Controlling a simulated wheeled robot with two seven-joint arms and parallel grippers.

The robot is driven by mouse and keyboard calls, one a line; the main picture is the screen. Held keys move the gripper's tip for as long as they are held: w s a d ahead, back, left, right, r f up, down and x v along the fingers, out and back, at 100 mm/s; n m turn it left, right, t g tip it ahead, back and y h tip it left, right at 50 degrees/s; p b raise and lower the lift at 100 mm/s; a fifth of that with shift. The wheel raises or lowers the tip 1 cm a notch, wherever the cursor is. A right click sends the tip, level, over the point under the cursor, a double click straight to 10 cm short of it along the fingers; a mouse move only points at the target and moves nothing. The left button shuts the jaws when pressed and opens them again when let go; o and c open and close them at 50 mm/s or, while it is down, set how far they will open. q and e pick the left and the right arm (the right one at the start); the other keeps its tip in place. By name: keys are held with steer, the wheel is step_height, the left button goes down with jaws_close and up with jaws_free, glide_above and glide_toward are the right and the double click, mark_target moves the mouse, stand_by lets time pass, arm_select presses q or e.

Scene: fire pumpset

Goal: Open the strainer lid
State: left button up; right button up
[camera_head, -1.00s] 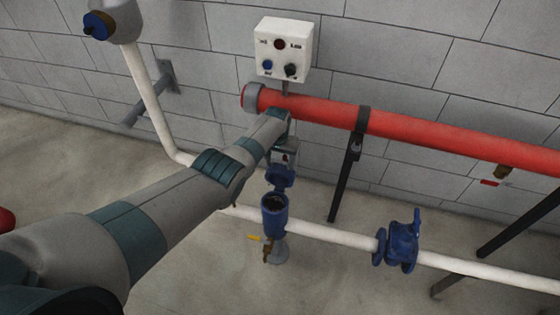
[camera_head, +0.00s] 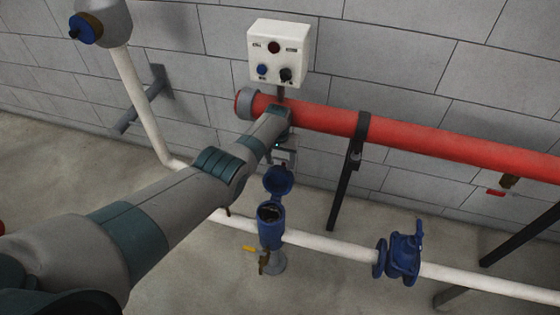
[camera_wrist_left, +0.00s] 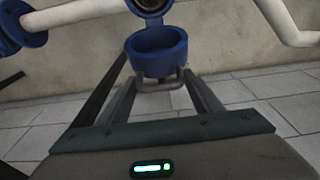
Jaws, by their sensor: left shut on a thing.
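The blue strainer (camera_head: 271,226) stands on the white pipe, and its dark open mouth shows. Its blue lid (camera_head: 278,180) is tilted up, close to upright, behind the mouth. In the left wrist view the hollow inside of the lid (camera_wrist_left: 158,61) faces the camera, with a grey handle (camera_wrist_left: 158,84) on its near side. My left gripper (camera_wrist_left: 160,82) is shut on this handle. In the head view my left gripper (camera_head: 282,155) is just behind and above the lid, partly hidden by my arm. Part of the strainer body (camera_wrist_left: 150,6) shows at the top of the wrist view. My right gripper is out of view.
A red pipe (camera_head: 420,135) runs along the block wall above the strainer. A white control box (camera_head: 279,53) is above it. A blue valve (camera_head: 403,254) sits on the white pipe (camera_head: 320,243) to the right. A small yellow-handled tap (camera_head: 263,258) is below the strainer.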

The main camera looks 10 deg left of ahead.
mark_target(279, 168)
arm_select(q)
steer(key=shift+w+r, duration=0.2)
steer(key=shift+w, duration=0.1)
steer(key=o, duration=1.5)
steer(key=shift+s+f, duration=0.1)
steer(key=shift+s+r+p, duration=0.2)
steer(key=shift+r+p, duration=0.4)
steer(key=shift+r, duration=0.4)
steer(key=shift+s+r+p, duration=0.25)
steer(key=shift+r, duration=1.2)
steer(key=shift+s+r+p, duration=0.2)
steer(key=shift+r, duration=1.2)
